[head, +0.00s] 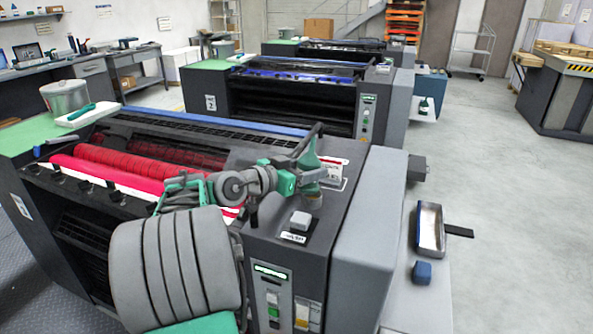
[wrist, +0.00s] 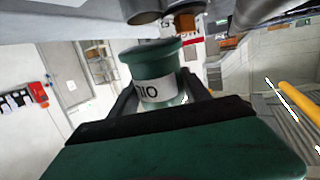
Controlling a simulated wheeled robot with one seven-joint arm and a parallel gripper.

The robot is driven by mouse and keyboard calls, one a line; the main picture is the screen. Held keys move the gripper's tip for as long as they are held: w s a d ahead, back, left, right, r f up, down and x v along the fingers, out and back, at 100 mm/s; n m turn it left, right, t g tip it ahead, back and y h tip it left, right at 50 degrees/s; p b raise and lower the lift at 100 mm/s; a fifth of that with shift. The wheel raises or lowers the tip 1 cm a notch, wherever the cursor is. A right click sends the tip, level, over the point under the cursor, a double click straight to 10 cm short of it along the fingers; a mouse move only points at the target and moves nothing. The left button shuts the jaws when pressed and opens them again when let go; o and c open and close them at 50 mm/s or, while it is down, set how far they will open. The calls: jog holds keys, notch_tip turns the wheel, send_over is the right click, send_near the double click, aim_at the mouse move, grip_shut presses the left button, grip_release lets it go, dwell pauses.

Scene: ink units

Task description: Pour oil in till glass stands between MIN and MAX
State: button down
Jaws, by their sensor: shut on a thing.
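A green oil can (head: 309,156) with a dark spout is held above the top of the nearest press, beside a white and red card (head: 335,173). My gripper (head: 311,178) is shut on it. In the wrist view the can (wrist: 150,62) sits between my dark fingers (wrist: 160,100), with a white label partly readable. A dark round part and a small brass-coloured piece (wrist: 185,22) show at the top edge of that view. A short cylinder (head: 313,201) stands below the can in the head view. I cannot make out the glass, MIN and MAX marks or any oil level.
A metal tray (head: 430,228) and a small blue block (head: 422,272) rest at the right. More presses stand behind.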

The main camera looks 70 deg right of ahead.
jog(key=shift+a+r+p, duration=0.15)
jog(key=shift+p, duration=0.45)
jog(key=shift+w+a+t+y+p, duration=0.25)
jog(key=shift+t+y+p, duration=0.25)
jog(key=shift+p, duration=0.55)
jog(key=f+y+p, duration=0.1)
jog(key=p, duration=0.1)
jog(key=w+a+f+t+y+p, duration=0.1)
jog(key=p, duration=0.2)
jog(key=shift+a+y+p, duration=0.3)
jog(key=shift+p, duration=0.05)
jog(key=shift+w+a+f+t+y+p, duration=0.15)
jog(key=shift+a+f+t+y+p, duration=0.2)
jog(key=shift+y+p, duration=0.25)
jog(key=shift+w+a+f+t+y+p, duration=0.1)
jog(key=shift+w+a+t+y+p, duration=0.1)
jog(key=shift+t+y+p, duration=0.4)
jog(key=shift+w+a+f+t+y+p, duration=0.2)
jog(key=shift+a+f+t+y+p, duration=0.1)
jog(key=shift+f+y, duration=0.2)
